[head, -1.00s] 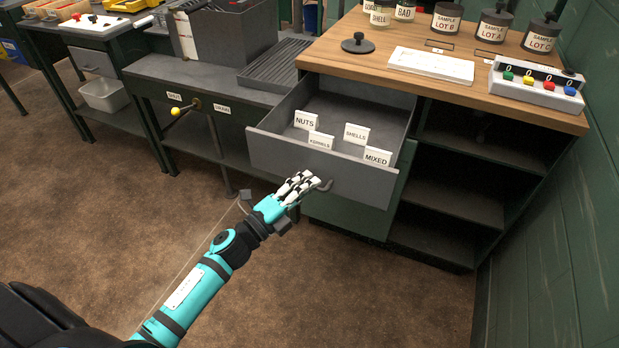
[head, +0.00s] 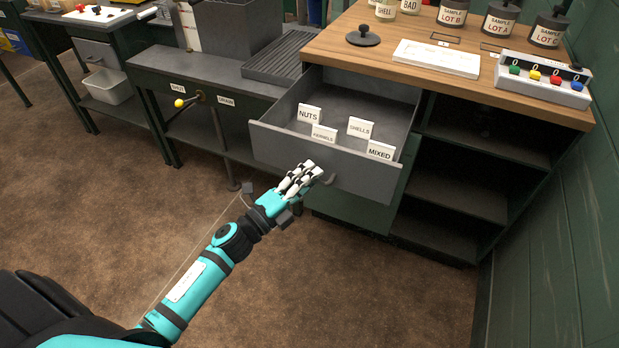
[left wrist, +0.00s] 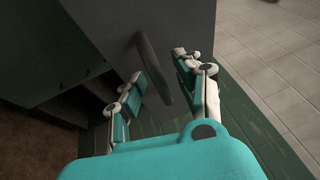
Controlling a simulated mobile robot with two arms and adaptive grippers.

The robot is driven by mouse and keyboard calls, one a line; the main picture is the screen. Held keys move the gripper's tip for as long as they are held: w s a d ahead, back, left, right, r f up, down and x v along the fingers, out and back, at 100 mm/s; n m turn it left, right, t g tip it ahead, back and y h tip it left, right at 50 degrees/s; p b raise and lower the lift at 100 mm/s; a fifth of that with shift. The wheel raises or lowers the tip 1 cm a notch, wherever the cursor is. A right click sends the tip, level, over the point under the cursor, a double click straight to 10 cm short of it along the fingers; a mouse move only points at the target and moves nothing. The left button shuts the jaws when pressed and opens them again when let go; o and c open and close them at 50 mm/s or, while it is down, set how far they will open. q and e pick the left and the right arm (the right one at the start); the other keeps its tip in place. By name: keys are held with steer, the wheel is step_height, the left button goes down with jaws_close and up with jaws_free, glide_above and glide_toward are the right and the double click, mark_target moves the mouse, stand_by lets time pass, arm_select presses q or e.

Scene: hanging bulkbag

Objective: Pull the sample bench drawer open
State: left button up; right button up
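The sample bench drawer (head: 350,172) is grey and stands pulled out from under the wooden bench top, its inside showing. Label cards stand in it: NUTS (head: 309,115), KERNELS (head: 323,134), SHELLS (head: 360,128) and MIXED (head: 380,151). My left gripper (head: 309,172) is at the drawer front, beside the dark handle (head: 330,180). In the left wrist view the handle (left wrist: 156,70) lies between the spread fingers of my left gripper (left wrist: 160,75), with gaps visible; contact is not clear. My right gripper is not in view.
The wooden bench top (head: 345,40) carries jars, a white tray (head: 436,58) and a button box (head: 543,80). Open shelves (head: 460,190) are right of the drawer. A darker bench (head: 200,72) stands left. Brown floor (head: 390,280) before the drawer is clear.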

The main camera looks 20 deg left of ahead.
arm_select(q)
steer(key=v, duration=1.2)
steer(key=shift+w+f, duration=0.1)
